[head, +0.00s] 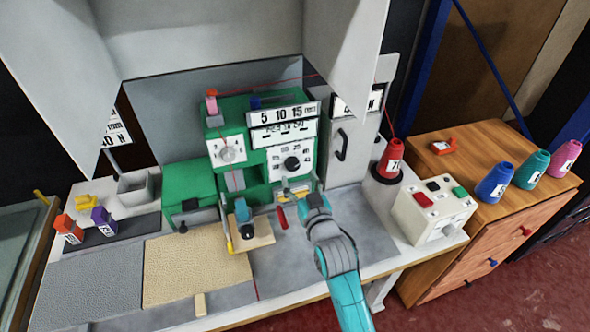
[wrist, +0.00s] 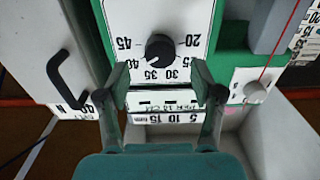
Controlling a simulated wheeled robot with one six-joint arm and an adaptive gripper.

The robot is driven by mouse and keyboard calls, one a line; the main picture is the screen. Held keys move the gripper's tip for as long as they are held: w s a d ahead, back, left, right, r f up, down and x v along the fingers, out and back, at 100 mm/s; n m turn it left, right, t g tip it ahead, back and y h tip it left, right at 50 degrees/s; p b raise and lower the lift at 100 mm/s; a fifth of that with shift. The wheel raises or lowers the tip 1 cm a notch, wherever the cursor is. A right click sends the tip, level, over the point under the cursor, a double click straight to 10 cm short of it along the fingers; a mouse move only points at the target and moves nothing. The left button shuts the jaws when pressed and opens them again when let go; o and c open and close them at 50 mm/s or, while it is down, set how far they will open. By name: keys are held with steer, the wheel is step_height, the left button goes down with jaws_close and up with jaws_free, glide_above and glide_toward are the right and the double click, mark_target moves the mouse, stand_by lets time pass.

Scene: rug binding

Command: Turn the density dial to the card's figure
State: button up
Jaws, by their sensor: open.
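A black round dial (head: 291,163) sits on a white plate on the green machine. In the wrist view the dial (wrist: 159,48) is ringed by figures from 20 to 45, seen upside down, with a small pale mark on its lower-left side, toward 35–40. My gripper (wrist: 168,95) is open and empty, its two fingertips apart in front of the machine, short of the dial. Which plate is marked density is not legible.
A pale knob (head: 227,152) sits on a second white plate to the left. A grey cabinet with a black handle (head: 341,145) stands right of the machine. A red cone (head: 389,160) and a white button box (head: 434,210) are further right. Orange and purple bottles stand left.

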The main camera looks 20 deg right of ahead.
mark_target(294, 168)
steer(key=shift+w, duration=2.1)
steer(key=c, duration=1.1)
steer(key=shift+c, duration=0.2)
steer(key=shift+n, duration=0.3)
steer(key=n, duration=0.3)
steer(key=shift+n, duration=2.1)
